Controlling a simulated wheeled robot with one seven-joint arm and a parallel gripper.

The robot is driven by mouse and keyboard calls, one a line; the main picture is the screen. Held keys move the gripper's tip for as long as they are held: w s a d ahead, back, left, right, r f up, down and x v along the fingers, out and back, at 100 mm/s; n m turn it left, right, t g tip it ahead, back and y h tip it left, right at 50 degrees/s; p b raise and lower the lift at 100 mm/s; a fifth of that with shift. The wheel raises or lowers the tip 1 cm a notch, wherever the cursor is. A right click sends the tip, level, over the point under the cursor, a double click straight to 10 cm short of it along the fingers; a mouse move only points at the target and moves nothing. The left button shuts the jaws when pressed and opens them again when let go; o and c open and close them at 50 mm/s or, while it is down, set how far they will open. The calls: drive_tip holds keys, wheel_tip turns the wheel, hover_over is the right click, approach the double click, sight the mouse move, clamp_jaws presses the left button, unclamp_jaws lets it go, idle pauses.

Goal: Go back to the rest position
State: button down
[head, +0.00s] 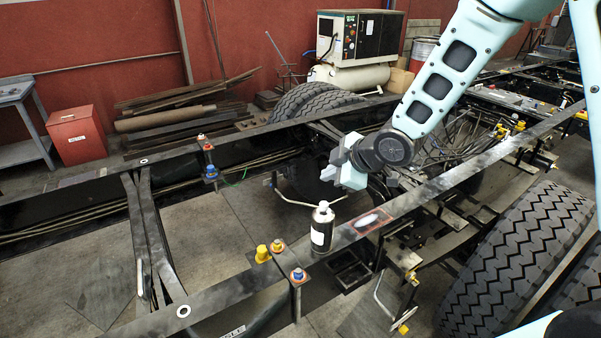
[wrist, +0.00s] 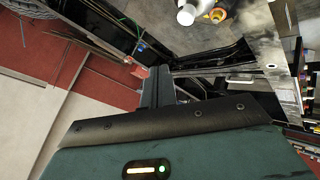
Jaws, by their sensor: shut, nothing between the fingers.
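My gripper (head: 334,174) is in the middle of the head view, held in the air above the chassis and shut with nothing in it. In the wrist view its dark fingers (wrist: 157,84) show together near the middle. Below the gripper, a black spray can with a white label (head: 321,230) stands upright on the near chassis rail (head: 425,189), apart from the gripper. A white can-like shape (wrist: 187,14) shows at the top edge of the wrist view.
A pale oval patch inside a red outline (head: 371,221) lies on the rail right of the can. Large tyres (head: 525,245) are at right. A compressor (head: 358,50) stands behind.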

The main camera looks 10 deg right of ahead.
drive_tip(key=s+a+f+m+g+h+b, duration=0.1)
drive_tip(key=s+b, duration=0.3)
drive_tip(key=s, duration=0.7)
drive_tip(key=s+a+f+m+g+h+b, duration=0.1)
drive_tip(key=s+a+f+m+g+b, duration=0.2)
drive_tip(key=s, duration=0.7)
drive_tip(key=s+a+f+m+g+h+b, duration=0.2)
drive_tip(key=s+a+m+g+b, duration=0.1)
drive_tip(key=s, duration=0.8)
drive_tip(key=shift+s+f+g+b, duration=0.3)
drive_tip(key=shift+g+b, duration=0.2)
drive_tip(key=shift+b, duration=0.4)
